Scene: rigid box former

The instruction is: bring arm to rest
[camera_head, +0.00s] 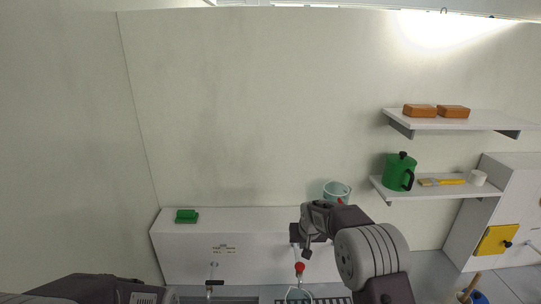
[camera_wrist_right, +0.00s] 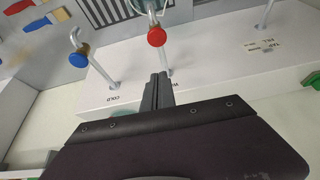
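My right arm comes in from the lower right in the head view. Its gripper (camera_head: 306,250) hangs in front of the white ledge, just above the red-knobbed tap (camera_head: 299,268). In the right wrist view the gripper's fingers (camera_wrist_right: 158,88) are together with nothing between them. They point toward the red knob (camera_wrist_right: 157,37) and look apart from it, though the depth is hard to judge. Part of my left arm (camera_head: 100,289) shows at the lower left edge; its gripper is out of the picture.
The white ledge (camera_head: 245,262) carries a green block (camera_head: 187,216) and a pale bucket (camera_head: 336,188). Another tap (camera_head: 213,266) stands to the left. A blue-knobbed tap (camera_wrist_right: 78,57) shows in the wrist view. Shelves at right hold a green jug (camera_head: 398,174) and orange bricks (camera_head: 420,111).

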